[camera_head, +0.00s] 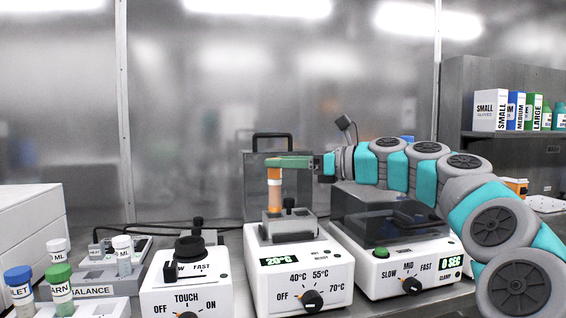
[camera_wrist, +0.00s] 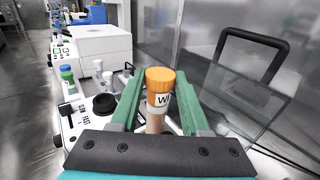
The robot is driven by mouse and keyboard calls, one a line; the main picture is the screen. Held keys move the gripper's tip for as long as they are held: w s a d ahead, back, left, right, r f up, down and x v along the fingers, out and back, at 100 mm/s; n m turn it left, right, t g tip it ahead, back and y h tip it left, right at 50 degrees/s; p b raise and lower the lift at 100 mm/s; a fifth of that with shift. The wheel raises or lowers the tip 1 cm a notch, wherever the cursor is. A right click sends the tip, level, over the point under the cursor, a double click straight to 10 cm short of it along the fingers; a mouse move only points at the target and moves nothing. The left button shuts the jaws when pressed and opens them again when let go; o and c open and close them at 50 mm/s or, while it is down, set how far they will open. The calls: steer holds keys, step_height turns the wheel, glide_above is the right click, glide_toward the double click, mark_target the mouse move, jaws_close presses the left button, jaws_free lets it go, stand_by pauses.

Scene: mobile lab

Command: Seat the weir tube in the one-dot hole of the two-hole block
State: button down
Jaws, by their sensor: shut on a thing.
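The weir tube (camera_head: 274,192) has an orange cap and a white label, with an amber body showing below. It stands upright above the grey two-hole block (camera_head: 298,228) on the heater. My gripper (camera_head: 276,163) is shut on the tube near its top. In the wrist view the orange-capped tube (camera_wrist: 159,98), with part of its label showing, sits between the green fingers (camera_wrist: 158,85). The tube's lower end reaches down to the back left of the block; I cannot tell whether it is inside a hole. The holes and dot marks are not readable.
The heater (camera_head: 305,275) reads 20°C. A shaker (camera_head: 410,262) stands to the right under my arm, a vortex mixer (camera_head: 186,272) to the left. Capped tubes (camera_head: 60,285) stand at far left.

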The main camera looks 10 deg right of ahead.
steer(key=shift+f+b, duration=0.55)
steer(key=shift+f, duration=2.15)
steer(key=shift+c, duration=1.5)
jaws_free()
steer(key=shift+f, duration=0.1)
steer(key=v, duration=0.8)
steer(key=shift+r, duration=0.25)
steer(key=shift+a, duration=0.1)
